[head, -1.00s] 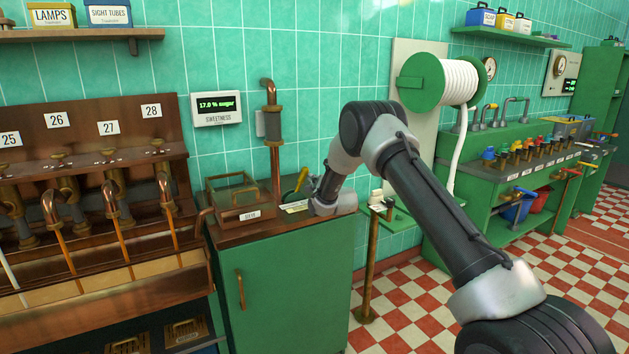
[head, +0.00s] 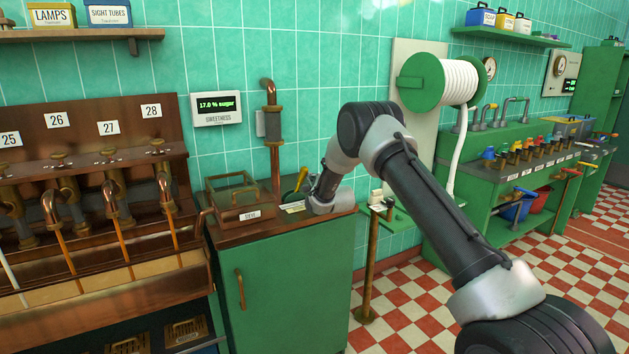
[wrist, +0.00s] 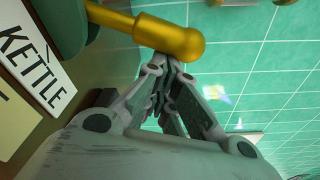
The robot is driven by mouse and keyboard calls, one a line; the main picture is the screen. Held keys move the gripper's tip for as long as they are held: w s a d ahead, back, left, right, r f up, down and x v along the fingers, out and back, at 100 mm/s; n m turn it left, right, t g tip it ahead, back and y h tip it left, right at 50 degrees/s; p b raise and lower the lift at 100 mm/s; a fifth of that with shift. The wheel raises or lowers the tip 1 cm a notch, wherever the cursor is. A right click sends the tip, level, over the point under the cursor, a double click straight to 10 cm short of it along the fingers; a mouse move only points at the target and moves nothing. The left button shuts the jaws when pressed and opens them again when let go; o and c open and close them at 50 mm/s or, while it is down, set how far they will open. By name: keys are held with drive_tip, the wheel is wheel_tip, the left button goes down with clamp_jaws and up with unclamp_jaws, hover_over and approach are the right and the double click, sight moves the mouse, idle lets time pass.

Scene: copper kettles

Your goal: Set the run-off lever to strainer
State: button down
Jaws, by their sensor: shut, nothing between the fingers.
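The run-off lever is a brass-yellow handle with a rounded end (wrist: 172,38), large across the top of the wrist view. In the head view the yellow lever (head: 301,178) stands on the brown top of the green cabinet. My gripper (wrist: 168,68) is shut and empty, its fingertips right at the lever's rounded end; I cannot tell whether they touch. In the head view my gripper (head: 311,184) is just right of the lever, partly hidden by my wrist. A white plate reading KETTLE (wrist: 35,62) lies left of the lever in the wrist view. No strainer label is readable.
A vertical copper pipe (head: 273,140) rises behind. A sweetness display (head: 216,108) on the wall reads 17.0 % sugar. A narrow post (head: 371,265) stands right of the cabinet.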

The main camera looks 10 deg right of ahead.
drive_tip(key=shift+s+a+r+n, duration=0.15)
drive_tip(key=shift+a+r+n, duration=0.25)
drive_tip(key=shift+a+n, duration=0.15)
drive_tip(key=shift+s+a+r+n, duration=0.15)
drive_tip(key=shift+a+r+n, duration=0.25)
drive_tip(key=shift+n, duration=0.25)
drive_tip(key=shift+s+a+r+n+t+y, duration=0.15)
drive_tip(key=shift+s+a+r+n, duration=0.15)
drive_tip(key=shift+a+n, duration=0.8)
drive_tip(key=shift+s+a+r+n+t+y, duration=0.15)
drive_tip(key=shift+s+a+n, duration=0.25)
drive_tip(key=shift+a+n, duration=0.65)
drive_tip(key=shift+s+a+r+n+t, duration=0.25)
drive_tip(key=shift+s+a+n, duration=0.1)
drive_tip(key=shift+a+n, duration=0.75)
drive_tip(key=shift+a+f+m, duration=0.1)
drive_tip(key=shift+a+m, duration=0.1)
drive_tip(key=shift+m, duration=0.05)
drive_tip(key=shift+s, duration=0.15)
